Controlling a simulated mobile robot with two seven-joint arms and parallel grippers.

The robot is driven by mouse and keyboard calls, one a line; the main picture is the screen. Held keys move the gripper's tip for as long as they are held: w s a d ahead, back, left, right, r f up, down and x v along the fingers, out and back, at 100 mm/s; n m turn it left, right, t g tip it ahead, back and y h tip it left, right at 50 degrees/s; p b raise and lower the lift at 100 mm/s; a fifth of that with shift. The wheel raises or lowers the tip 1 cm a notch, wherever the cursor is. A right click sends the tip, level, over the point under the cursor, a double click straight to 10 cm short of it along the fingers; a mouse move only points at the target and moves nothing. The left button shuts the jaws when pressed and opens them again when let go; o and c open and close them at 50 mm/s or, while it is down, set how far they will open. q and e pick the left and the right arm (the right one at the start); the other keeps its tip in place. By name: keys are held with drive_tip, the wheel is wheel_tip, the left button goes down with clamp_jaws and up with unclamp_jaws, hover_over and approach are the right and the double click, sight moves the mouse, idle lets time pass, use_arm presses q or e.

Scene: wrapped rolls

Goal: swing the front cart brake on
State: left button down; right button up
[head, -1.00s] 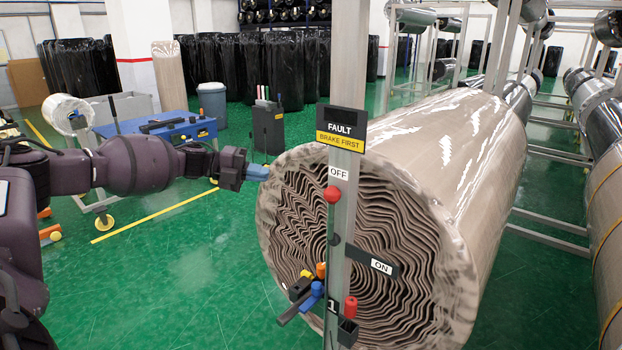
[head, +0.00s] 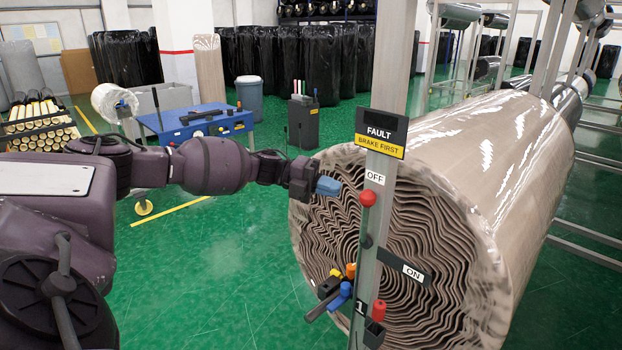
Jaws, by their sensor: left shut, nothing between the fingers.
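The brake's red ball knob (head: 368,198) is on the upright grey post (head: 391,60), just below the OFF label (head: 374,178). A dark pivot (head: 366,241) shows below the knob. The ON label (head: 413,273) is on a dark arm to the lower right. My left gripper (head: 328,186), with blue fingertips, is shut and empty. In the picture it is left of the knob, a little higher, with a gap between them. It overlaps the rim of the big wrapped roll; I cannot tell its depth from the post. My right gripper is not in view.
Blue and orange handles (head: 345,283) and a red cylinder (head: 378,310) are lower down. The wrapped roll (head: 480,160) fills the right. Green floor (head: 215,270) is open at left.

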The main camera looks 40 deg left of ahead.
sight(366, 218)
use_arm(q)
drive_tip(key=x, duration=0.4)
drive_tip(key=shift+d+p, duration=0.2)
drive_tip(key=shift+p, duration=0.2)
drive_tip(key=shift+w, duration=0.1)
